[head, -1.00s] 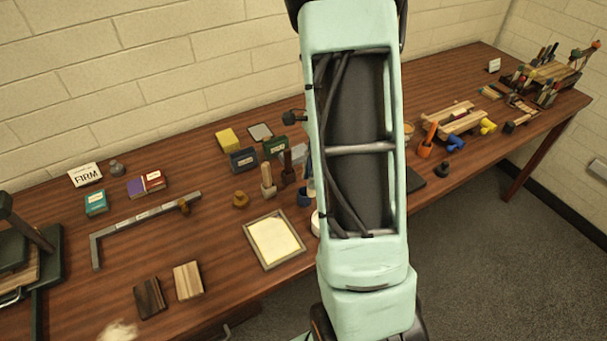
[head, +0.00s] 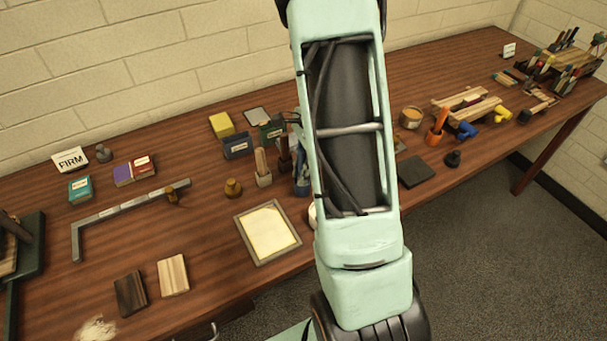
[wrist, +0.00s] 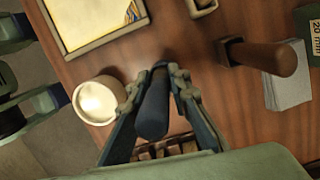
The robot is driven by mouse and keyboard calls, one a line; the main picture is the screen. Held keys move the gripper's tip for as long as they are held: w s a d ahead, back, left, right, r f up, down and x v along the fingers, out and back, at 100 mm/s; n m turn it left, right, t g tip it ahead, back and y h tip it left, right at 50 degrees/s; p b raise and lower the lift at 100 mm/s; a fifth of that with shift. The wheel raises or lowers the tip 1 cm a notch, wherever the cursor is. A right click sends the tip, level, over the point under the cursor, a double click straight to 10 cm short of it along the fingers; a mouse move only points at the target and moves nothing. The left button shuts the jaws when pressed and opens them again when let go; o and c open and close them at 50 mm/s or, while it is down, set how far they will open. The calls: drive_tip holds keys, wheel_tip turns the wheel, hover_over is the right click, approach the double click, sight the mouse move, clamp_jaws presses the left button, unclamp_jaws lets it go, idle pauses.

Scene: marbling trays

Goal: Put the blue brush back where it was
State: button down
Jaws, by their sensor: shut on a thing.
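My gripper (wrist: 156,84) is shut on the blue brush (wrist: 153,112), whose dark blue handle shows between the fingers in the wrist view. The brush's lower end is hidden, so I cannot tell whether it sits in a holder or hangs free. In the head view my arm covers the gripper. A blue shape (head: 301,176) shows just left of the arm, beside a pale wooden-handled tool in a light holder (head: 264,180). A brown handle (wrist: 262,57) stands in a dark holder right of my gripper in the wrist view.
A white round dish (wrist: 97,100) is close left of my gripper. A framed tray (head: 241,222) with a cream sheet lies in front of the holders. Green (head: 272,130) and navy boxes (head: 236,146) stand behind.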

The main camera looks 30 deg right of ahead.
drive_tip(key=shift+w+f, duration=0.15)
drive_tip(key=shift+w, duration=0.1)
drive_tip(key=shift+s+r, duration=0.2)
drive_tip(key=shift+r, duration=0.05)
drive_tip(key=c, duration=2.2)
unclamp_jaws()
drive_tip(key=shift+s+r, duration=0.1)
drive_tip(key=o, duration=0.3)
wheel_tip(320, 180, up, 12)
drive_tip(key=d, duration=0.2)
drive_tip(key=shift+d, duration=0.2)
drive_tip(key=shift+d, duration=0.1)
